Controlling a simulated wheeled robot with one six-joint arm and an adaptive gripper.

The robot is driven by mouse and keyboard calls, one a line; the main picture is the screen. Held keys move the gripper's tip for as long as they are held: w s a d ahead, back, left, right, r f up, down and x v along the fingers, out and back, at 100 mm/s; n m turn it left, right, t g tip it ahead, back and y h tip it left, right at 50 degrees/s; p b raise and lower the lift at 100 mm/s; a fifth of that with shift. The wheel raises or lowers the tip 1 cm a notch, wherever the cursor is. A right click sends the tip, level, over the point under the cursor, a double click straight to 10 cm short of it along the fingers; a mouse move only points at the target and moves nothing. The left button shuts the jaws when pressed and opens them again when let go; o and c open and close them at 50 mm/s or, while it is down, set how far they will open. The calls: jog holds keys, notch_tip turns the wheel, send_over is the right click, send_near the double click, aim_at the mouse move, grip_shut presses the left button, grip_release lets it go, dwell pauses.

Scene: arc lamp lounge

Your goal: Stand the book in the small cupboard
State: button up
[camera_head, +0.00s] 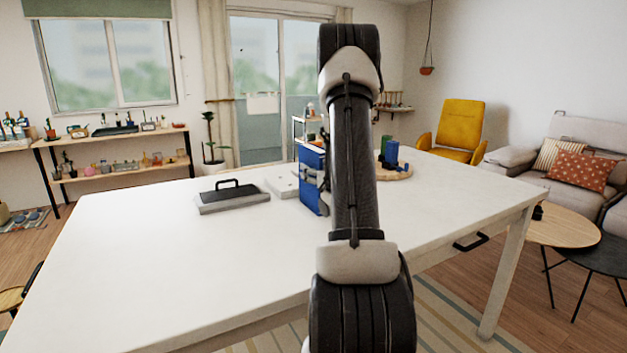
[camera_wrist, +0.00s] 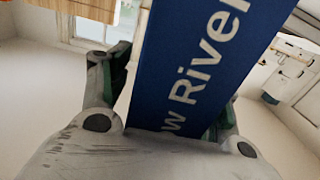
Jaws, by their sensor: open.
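The blue book (camera_head: 312,189) stands upright on the white table, just left of my arm in the head view. In the wrist view the book (camera_wrist: 195,65) fills the middle, with white lettering reading in part "w River". My gripper (camera_wrist: 163,98) is open, with one finger on each side of the book. Whether the fingers touch it, I cannot tell. In the head view my gripper is mostly hidden behind my arm and by the book. I cannot make out a small cupboard for certain in either view.
On the white table (camera_head: 150,235), a dark grey box with a black handle (camera_head: 232,196) and a flat white item (camera_head: 283,186) lie left of the book. A round wooden tray (camera_head: 399,174) with blue and green pieces is to the right. The table's near left is clear.

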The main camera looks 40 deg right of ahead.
grip_shut()
jog(key=shift+r, duration=0.1)
